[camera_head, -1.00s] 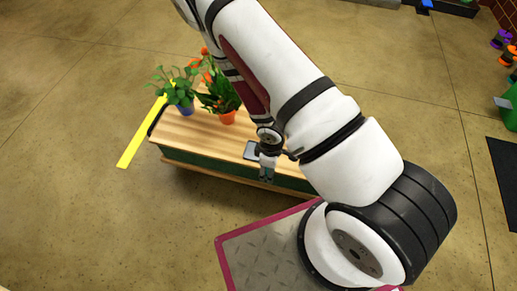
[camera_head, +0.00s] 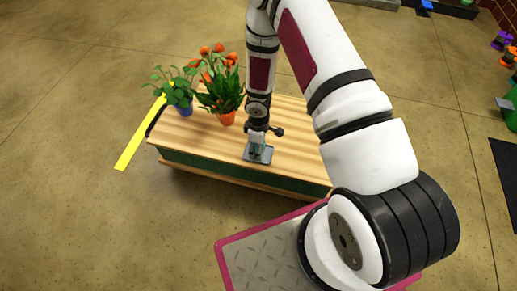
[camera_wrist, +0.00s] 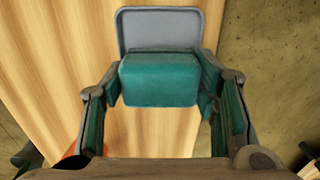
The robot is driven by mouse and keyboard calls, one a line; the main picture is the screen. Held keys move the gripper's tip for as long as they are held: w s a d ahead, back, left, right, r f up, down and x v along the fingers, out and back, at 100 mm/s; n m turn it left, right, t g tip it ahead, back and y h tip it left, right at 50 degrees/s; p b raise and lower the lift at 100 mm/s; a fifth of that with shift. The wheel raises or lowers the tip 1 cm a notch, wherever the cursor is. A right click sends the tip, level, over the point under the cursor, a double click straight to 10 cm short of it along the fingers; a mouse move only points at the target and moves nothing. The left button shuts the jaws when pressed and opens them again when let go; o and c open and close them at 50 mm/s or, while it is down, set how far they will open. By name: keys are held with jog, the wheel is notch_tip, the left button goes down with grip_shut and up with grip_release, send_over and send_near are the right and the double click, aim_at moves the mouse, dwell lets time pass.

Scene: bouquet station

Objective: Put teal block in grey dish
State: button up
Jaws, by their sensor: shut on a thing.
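The teal block (camera_wrist: 160,78) sits between the two fingers of my gripper (camera_wrist: 161,88) in the wrist view, and the gripper is shut on it. The grey dish (camera_wrist: 160,30) shows just beyond the block, and the block hides its near part. In the head view the dish (camera_head: 266,157) lies on the wooden bench top near its front edge. My gripper (camera_head: 257,147) points down over the dish there. I cannot tell whether the block touches the dish.
On the wooden bench (camera_head: 205,138), a leafy plant in a blue pot (camera_head: 185,108) and an orange-flowered plant in an orange pot (camera_head: 227,118) stand left of my gripper. The bench top is bare to the right of the dish. A yellow strip (camera_head: 140,135) lies on the floor at left.

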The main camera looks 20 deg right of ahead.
jog(key=shift+f, duration=0.5)
jog(key=shift+f, duration=0.1)
jog(key=o, duration=1.2)
notch_tip(320, 180, up, 12)
jog(key=p, duration=0.4)
jog(key=shift+r+p, duration=0.2)
jog(key=shift+p, duration=0.1)
